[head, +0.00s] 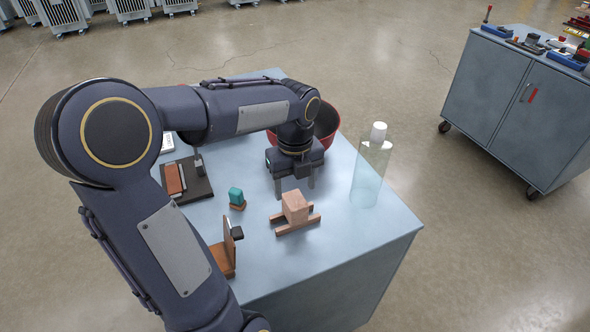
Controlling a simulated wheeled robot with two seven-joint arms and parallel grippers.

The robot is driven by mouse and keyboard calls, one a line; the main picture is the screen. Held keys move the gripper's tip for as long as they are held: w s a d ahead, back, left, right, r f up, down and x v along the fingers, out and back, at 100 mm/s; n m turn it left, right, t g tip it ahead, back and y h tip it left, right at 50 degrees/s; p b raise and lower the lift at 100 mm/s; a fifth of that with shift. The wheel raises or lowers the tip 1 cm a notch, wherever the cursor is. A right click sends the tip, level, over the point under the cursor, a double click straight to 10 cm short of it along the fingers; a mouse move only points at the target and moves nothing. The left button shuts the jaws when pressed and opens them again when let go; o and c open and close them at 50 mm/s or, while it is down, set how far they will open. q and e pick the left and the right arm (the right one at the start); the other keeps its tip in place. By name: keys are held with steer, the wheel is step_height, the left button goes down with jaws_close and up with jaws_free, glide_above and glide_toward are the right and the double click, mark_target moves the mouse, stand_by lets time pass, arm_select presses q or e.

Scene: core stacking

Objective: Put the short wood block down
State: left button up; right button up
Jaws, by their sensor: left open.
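A short light wood block (295,206) stands on the table, resting on or between low brown wood pieces (311,219). I cannot tell exactly how it is seated on them. My left gripper (295,187) points down just behind and above the block. Its two fingers are apart and nothing shows between them. The fingertips appear clear of the block. My right gripper is not in view.
The blue-grey table (330,240) also holds a clear bottle with a white cap (368,172), a red bowl (328,125) behind my gripper, a small teal object (236,196), a wooden stand (222,258) and a dark tray (198,180). The front right is clear.

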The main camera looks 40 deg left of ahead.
mark_target(295, 200)
arm_select(q)
step_height(295, 200, up, 4)
steer(key=shift+f, duration=0.1)
steer(key=shift+r, duration=0.25)
steer(key=s+d+f+n+t+h, duration=0.1)
steer(key=s+d+n, duration=0.5)
steer(key=n, duration=0.6)
steer(key=s+d+f+n+t+h, duration=0.2)
steer(key=s+d+n+t, duration=0.2)
steer(key=n, duration=0.9)
steer(key=s+d, duration=0.2)
steer(key=s, duration=0.2)
steer(key=shift+f+t+h, duration=0.15)
steer(key=shift+t+h, duration=0.15)
steer(key=shift+h, duration=0.1)
steer(key=shift+s, duration=0.1)
